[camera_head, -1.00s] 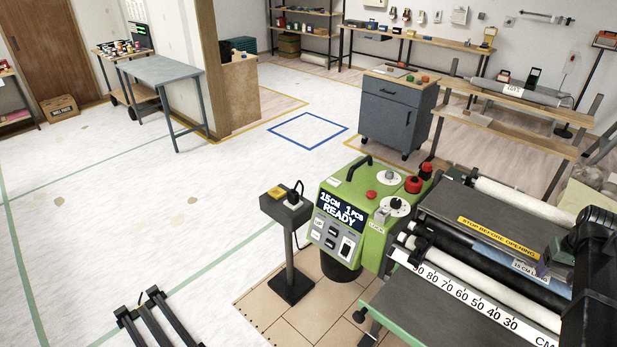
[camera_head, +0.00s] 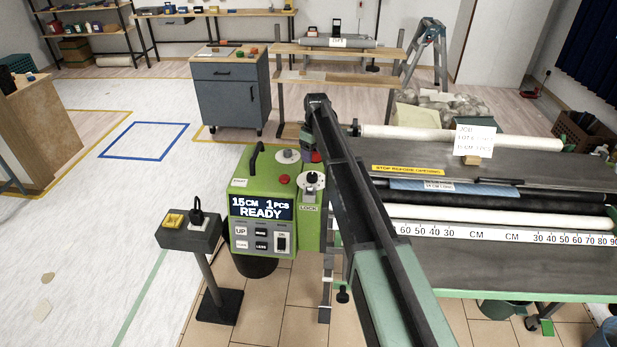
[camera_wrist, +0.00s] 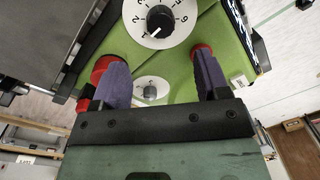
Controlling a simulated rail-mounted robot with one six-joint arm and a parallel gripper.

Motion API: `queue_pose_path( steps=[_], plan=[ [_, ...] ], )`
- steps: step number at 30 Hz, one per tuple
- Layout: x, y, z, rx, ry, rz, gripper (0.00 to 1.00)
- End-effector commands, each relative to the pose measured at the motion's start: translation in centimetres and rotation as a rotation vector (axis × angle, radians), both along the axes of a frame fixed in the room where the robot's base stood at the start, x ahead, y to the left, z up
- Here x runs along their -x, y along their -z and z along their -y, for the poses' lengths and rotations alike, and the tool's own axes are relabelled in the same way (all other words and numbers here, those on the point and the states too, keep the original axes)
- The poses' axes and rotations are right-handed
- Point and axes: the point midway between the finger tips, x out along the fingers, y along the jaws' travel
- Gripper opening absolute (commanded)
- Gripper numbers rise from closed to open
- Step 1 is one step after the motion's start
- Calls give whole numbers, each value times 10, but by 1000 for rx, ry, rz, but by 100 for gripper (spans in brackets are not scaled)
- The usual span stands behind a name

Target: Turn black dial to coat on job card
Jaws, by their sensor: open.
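The black dial (camera_wrist: 160,20) has a black knob on a round white plate with numbers, on top of the green machine (camera_head: 262,215). In the wrist view its white pointer line aims lower-left, near the 1. The dial also shows in the head view (camera_head: 312,179). My gripper (camera_wrist: 163,80) is open and empty, its two purple fingers apart above the machine top. The black dial lies beyond the fingers in the wrist view, not between them. The job card (camera_head: 473,140) stands on the paster; its small print is hard to read.
A smaller dial with a grey knob (camera_wrist: 150,90) shows between the fingers. A red button (camera_wrist: 201,52) is beside the right finger and a red knob (camera_wrist: 104,68) beside the left. The machine's screen reads "15CM 1PCS READY". A black handle (camera_head: 256,160) rises from its left side.

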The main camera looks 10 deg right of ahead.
Motion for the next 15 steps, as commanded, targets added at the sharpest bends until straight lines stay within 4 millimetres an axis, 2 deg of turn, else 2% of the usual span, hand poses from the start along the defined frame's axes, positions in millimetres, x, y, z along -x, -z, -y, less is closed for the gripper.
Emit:
queue_pose_path(
  steps=[1, 9, 12, 15],
  plan=[
    [1, 20, 0, 0, 1, 0, 69],
    [3, 83, -2, 0, 1, 0, 69],
    [3, 94, -3, 0, 2, 0, 69],
    [3, 95, -3, 0, 2, 0, 69]
  ],
)
